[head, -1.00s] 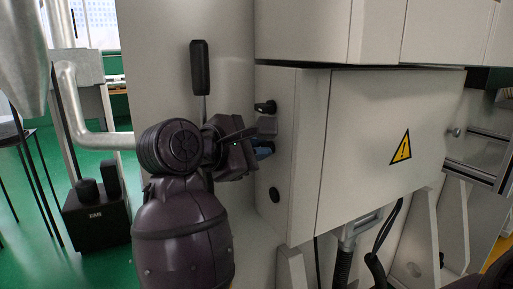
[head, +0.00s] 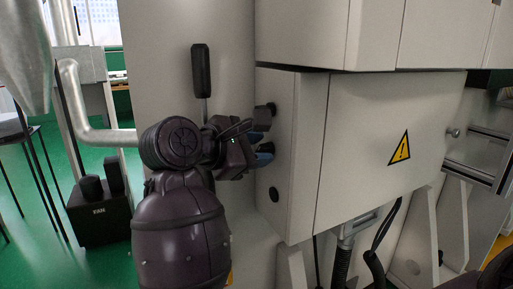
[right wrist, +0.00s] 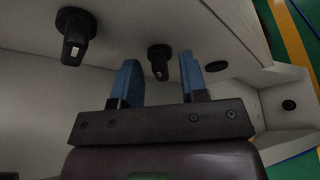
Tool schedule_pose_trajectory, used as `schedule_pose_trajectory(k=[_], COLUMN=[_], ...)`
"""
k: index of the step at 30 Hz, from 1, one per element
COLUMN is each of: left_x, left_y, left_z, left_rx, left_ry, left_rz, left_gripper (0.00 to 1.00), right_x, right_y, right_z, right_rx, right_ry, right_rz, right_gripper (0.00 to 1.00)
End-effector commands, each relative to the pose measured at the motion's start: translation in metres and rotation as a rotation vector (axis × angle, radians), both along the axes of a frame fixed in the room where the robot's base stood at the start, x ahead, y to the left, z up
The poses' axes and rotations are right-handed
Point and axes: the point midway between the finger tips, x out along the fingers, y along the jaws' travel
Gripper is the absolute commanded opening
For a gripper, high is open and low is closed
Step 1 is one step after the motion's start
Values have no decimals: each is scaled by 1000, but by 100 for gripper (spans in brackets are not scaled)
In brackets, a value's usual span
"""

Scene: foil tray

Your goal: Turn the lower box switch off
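The grey switch box (head: 296,150) has two black rotary switches on its left side face. The upper switch (head: 271,108) is partly hidden by my right gripper (head: 264,149) in the head view; it shows whole at left in the right wrist view (right wrist: 76,35). The lower switch (right wrist: 159,60) has a pale mark on its knob and lies between the two blue fingertips in the right wrist view, with a gap on each side. The right gripper (right wrist: 160,75) is open at the box face; whether it touches the knob cannot be told. My left gripper is out of view.
A round black plug (head: 274,195) sits low on the same face. A lever with a black handle (head: 201,70) stands left of the box. A larger cabinet (head: 330,35) overhangs above. A black pedal box (head: 99,210) is on the green floor at left.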

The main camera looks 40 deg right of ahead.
Motion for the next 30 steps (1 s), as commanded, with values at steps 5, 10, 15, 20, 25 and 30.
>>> schedule_pose_trajectory(k=[5, 10, 15, 20, 25, 30], left_x=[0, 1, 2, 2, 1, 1], left_y=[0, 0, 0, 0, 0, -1], left_z=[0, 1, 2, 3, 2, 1], left_rx=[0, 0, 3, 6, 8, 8], left_ry=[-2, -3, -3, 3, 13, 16], left_rz=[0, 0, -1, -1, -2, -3], left_gripper=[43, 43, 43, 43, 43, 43], right_x=[0, 0, 1, 2, 4, 4], right_y=[0, 5, 27, 56, 82, 98], right_z=[0, 2, 10, 18, 26, 30], right_rx=[0, 0, 1, 1, 1, 0], right_ry=[-1, 0, -2, -1, -1, 1], right_rz=[0, 1, 4, 5, 3, 2], right_gripper=[39, 39, 39, 39, 39, 39])
